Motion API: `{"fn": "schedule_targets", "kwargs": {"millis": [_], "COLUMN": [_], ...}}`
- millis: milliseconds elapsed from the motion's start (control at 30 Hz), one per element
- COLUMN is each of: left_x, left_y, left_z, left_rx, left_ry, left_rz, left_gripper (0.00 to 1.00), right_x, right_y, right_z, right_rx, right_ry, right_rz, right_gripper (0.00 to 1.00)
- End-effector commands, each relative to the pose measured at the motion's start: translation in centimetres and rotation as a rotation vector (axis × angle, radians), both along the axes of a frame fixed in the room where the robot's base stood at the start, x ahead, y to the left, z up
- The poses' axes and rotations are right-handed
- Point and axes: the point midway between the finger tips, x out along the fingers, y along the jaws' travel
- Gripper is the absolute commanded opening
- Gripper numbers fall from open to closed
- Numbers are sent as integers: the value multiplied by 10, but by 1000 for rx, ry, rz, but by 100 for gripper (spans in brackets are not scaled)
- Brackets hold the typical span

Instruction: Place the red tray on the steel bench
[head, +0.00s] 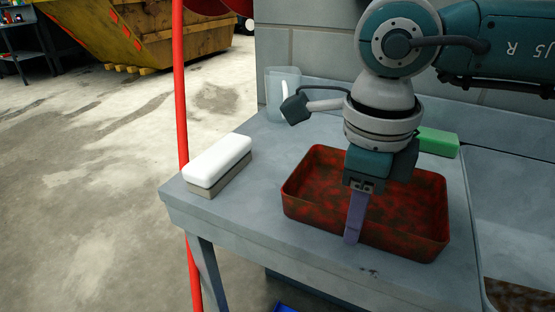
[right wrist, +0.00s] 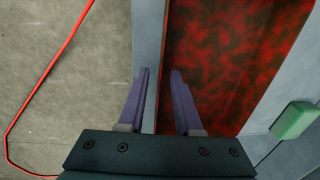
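The red tray (head: 412,243), mottled with dark stains, appears to rest flat on the grey steel bench (head: 255,225). My right gripper (head: 354,238) points down at the tray's near long side. In the right wrist view, its two purple fingers (right wrist: 158,72) are apart, one on the bench side and one on the tray side of the tray's near wall (right wrist: 164,45). A gap shows between the fingers, and I cannot see them pressing on the wall. The gripper hides part of the tray. My left gripper is out of view.
A white-topped brush or block (head: 218,164) lies at the bench's left edge. A clear container (head: 283,88) stands at the back. A green block (head: 438,142) lies behind the tray, beside a sink basin (head: 515,200). A red hose or pole (head: 180,100) rises left of the bench.

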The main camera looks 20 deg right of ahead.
Motion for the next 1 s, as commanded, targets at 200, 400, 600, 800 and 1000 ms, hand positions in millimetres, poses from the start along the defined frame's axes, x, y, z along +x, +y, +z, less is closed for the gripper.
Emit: {"fn": "schedule_targets", "kwargs": {"millis": [200, 400, 600, 800, 1000], "left_x": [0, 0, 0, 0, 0], "left_y": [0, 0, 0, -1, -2], "left_z": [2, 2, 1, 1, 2], "left_rx": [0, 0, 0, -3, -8], "left_ry": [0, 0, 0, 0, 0], "left_rz": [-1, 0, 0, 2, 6], "left_gripper": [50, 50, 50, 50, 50], "right_x": [-1, -4, -6, -30, -75], "right_y": [3, 6, 10, 109, 261], "right_z": [48, 89, 109, 102, 205], "right_rx": [0, 0, 13, 415, 1364], "right_ry": [-8, -6, -1, 36, 125], "right_rz": [2, 2, 7, 111, 8], "right_gripper": [33, 33, 33, 33, 33]}}
